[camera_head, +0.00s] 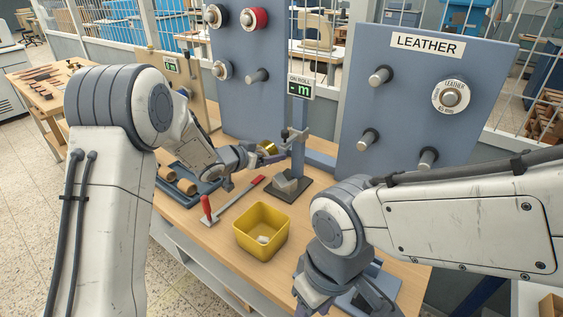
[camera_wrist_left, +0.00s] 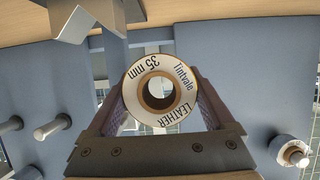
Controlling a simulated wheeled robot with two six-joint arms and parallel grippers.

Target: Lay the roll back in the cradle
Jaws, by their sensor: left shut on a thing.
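My left gripper (camera_head: 272,154) is shut on a roll (camera_head: 268,146) and holds it above the table, left of the upright post. The roll looks gold in the head view. In the left wrist view the roll (camera_wrist_left: 134,86) sits between the fingers, its white end label reading "Tintvale", "35 mm" and "LEATHER" around an open core. A grey block (camera_head: 285,184) on a dark base stands at the post's foot, below and right of the roll; it looks like the cradle, and its top is partly unclear.
A yellow bin (camera_head: 262,231) with a small pale item stands in front. A red-handled tool (camera_head: 207,208) lies left of it. A blue tray (camera_head: 205,192) holds brown cylinders. A pegged blue panel (camera_head: 400,110) marked LEATHER stands behind. The "ON ROLL" display (camera_head: 299,88) tops the post.

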